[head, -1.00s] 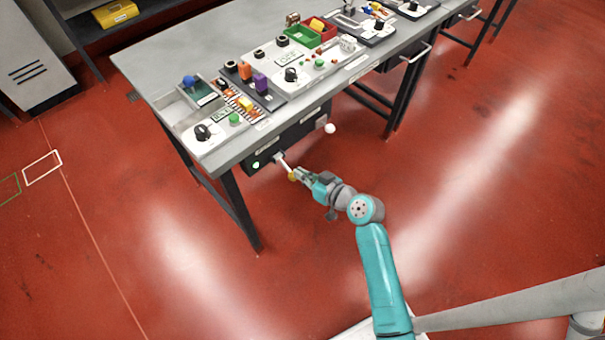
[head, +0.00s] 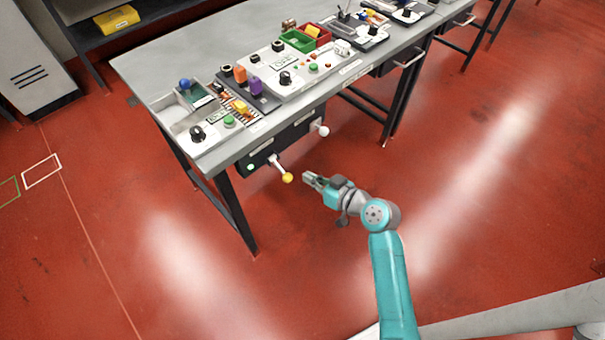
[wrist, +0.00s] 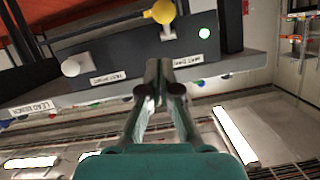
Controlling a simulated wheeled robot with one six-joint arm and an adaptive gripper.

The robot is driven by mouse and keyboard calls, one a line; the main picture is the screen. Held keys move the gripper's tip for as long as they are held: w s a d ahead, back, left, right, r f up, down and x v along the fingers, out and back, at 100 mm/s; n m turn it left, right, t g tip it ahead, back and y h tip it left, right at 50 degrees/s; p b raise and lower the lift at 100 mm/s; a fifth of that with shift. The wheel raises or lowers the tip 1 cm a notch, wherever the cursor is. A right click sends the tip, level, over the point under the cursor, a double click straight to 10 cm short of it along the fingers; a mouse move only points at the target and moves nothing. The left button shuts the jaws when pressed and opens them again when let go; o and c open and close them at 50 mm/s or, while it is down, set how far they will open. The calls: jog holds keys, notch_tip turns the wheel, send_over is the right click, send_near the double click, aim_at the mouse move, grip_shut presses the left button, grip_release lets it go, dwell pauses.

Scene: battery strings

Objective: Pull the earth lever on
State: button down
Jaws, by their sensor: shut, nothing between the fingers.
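A dark control box (head: 296,137) hangs under the front edge of the near bench. A lever with a yellow knob (head: 287,178) sticks out from its left part, tilted down. A lever with a white knob (head: 323,131) is at its right end. In the wrist view, which looks upside down, the yellow knob (wrist: 163,11) and white knob (wrist: 70,68) both show; the labels on the box are too small to read surely. My gripper (head: 308,178) is shut and empty, just right of the yellow knob and apart from it. Its fingertips (wrist: 158,66) are together in the wrist view.
A green lamp (head: 250,167) shows at the box's left end, lit in the wrist view (wrist: 204,33). The bench top (head: 167,63) above carries several devices and bins. A dark bench leg (head: 236,212) stands left of the box. The red floor before the bench is clear.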

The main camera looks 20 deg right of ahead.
jog(key=s, duration=0.1)
jog(key=s+d, duration=0.1)
jog(key=s, duration=0.1)
jog(key=s+d, duration=0.1)
jog(key=s, duration=0.1)
jog(key=shift+s, duration=0.15)
dwell(0.4)
jog(key=s+a+f+m+h, duration=0.2)
jog(key=s, duration=0.6)
jog(key=s+a+f+m+h, duration=0.1)
jog(key=s+a+f+h, duration=0.15)
jog(key=s, duration=0.65)
jog(key=s+a+r+n+t, duration=0.1)
jog(key=s+r, duration=1.1)
jog(key=s, duration=0.4)
jog(key=shift+a+t, duration=0.3)
jog(key=shift+a, duration=0.05)
jog(key=shift+s+h, duration=0.1)
jog(key=shift+h, duration=0.15)
